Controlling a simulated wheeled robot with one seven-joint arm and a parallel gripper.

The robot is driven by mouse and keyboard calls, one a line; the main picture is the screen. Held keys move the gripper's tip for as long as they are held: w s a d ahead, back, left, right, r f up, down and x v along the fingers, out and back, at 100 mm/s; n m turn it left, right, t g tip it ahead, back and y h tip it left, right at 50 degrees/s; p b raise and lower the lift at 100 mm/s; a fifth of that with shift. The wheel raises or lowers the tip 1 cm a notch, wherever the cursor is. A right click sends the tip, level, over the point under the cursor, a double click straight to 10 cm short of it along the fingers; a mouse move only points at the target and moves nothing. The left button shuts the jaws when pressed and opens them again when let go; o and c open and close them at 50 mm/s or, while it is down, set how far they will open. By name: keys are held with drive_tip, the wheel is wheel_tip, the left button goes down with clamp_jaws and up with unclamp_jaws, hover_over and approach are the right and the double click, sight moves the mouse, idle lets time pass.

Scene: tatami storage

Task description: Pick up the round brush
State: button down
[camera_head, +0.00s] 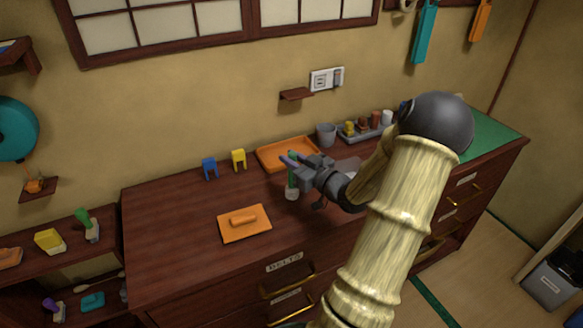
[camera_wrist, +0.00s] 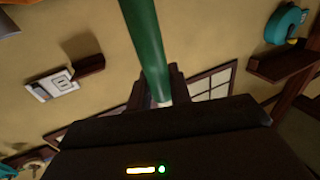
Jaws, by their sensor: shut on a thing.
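In the wrist view the green handle (camera_wrist: 148,40) runs up from between the jaws (camera_wrist: 157,92). The head view does not make clear whether its lower end touches the wood.
An orange tray (camera_head: 270,158) lies just behind, with a grey cup (camera_head: 326,135) and a rack of small bottles (camera_head: 362,135) to its right. Blue (camera_head: 210,168) and yellow (camera_head: 238,159) pieces stand left. An orange float (camera_head: 244,226) lies in front. The top's left end is clear.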

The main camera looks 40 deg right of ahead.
wheel_tip(320, 180, up, 8)
drive_tip(key=shift+f, duration=0.25)
idle(0.5)
